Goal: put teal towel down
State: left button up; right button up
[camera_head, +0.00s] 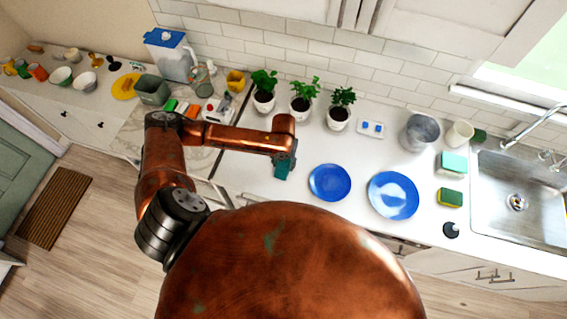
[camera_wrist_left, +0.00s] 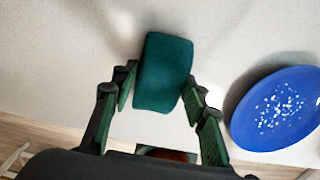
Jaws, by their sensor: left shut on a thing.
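The teal towel (camera_wrist_left: 165,72) is a folded dark teal block between the two fingers of my left gripper (camera_wrist_left: 160,98) in the left wrist view. My left gripper is shut on it. In the head view my left gripper (camera_head: 284,164) points down near the counter's front part, left of the blue plates, and part of the towel (camera_head: 282,172) shows below it. Whether the towel touches the counter (camera_head: 330,222) is hard to tell. My right gripper is not in view.
A blue plate (camera_head: 330,182) lies just right of the gripper, and a second blue plate (camera_head: 393,195) farther right. Several potted plants (camera_head: 303,104) stand behind. A light teal item (camera_head: 454,162), a sponge (camera_head: 451,197) and the sink (camera_head: 517,185) are at right.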

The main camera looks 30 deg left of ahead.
aim_at(284, 164)
pick_arm(q)
jog(key=o, duration=1.1)
notch_tip(284, 164, up, 12)
jog(key=shift+r+b, duration=0.1)
jog(key=shift+b, duration=0.35)
